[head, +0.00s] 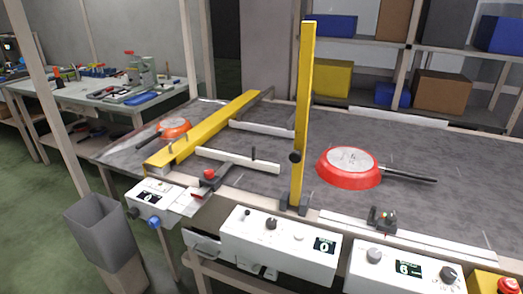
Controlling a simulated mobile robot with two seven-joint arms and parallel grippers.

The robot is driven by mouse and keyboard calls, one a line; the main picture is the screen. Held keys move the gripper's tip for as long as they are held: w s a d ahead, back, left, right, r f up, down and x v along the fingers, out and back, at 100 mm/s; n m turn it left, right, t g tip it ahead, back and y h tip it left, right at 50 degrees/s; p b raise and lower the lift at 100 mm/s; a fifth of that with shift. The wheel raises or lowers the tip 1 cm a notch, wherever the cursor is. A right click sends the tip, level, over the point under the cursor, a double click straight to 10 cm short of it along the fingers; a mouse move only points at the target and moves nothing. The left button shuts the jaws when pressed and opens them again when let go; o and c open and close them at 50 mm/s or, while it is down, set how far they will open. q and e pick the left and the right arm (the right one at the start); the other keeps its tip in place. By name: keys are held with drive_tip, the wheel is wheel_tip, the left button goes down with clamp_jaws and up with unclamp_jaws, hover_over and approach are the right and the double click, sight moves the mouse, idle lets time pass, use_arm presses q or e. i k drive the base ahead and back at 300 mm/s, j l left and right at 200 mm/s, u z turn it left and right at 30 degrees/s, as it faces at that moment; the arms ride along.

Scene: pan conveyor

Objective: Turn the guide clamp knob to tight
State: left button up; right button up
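No part of either gripper shows in the head view. Several knobs could be the guide clamp knob, and I cannot tell which is. A round black knob (295,156) sits on the upright yellow post (304,90). A red knob (209,174) sits on a dark bracket at the near end of a pale guide rail (238,160). A small device with a dark base (382,219) stands at the near right edge of the belt. I cannot read any knob's tight or loose setting.
A red pan (348,167) and an orange pan (174,127) lie on the dark conveyor (440,145). A yellow beam (205,128) spans its left part. Control boxes (279,241) line the front. A grey bin (96,228) stands at left; shelves are behind.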

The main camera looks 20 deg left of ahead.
sight(208, 174)
drive_tip(key=u, duration=1.2)
